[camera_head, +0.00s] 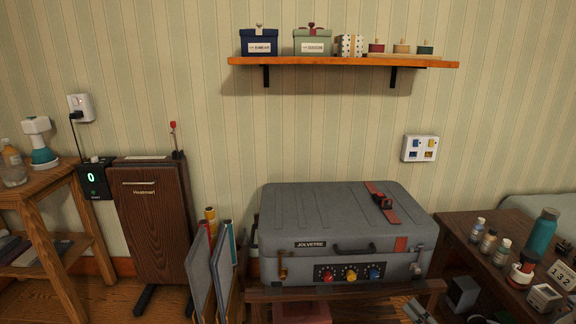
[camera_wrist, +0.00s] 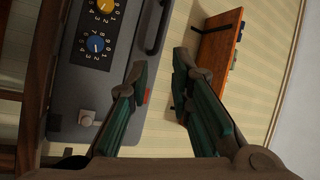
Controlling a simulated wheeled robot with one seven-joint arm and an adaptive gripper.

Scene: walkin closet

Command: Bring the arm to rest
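My gripper (camera_wrist: 160,76) shows in the wrist view with its two dark green fingers apart and nothing between them. In the head view, what looks like the tip of my gripper (camera_head: 418,310) shows at the bottom edge, low in front of the right part of the grey case (camera_head: 320,215). The rest of my arm is out of view there. The wrist view is turned sideways: the case (camera_wrist: 125,110) with its knobs lies at left, beyond the fingers, and the wall shelf (camera_wrist: 213,55) at right. I see no contact between the fingers and anything.
The case stands on a low wooden bench (camera_head: 262,296). A dark table (camera_head: 462,232) with bottles is at right. Upright panels (camera_head: 200,270), a brown trouser press (camera_head: 155,220) and a wooden stand (camera_head: 45,235) are at left. The shelf (camera_head: 340,62) holds boxes.

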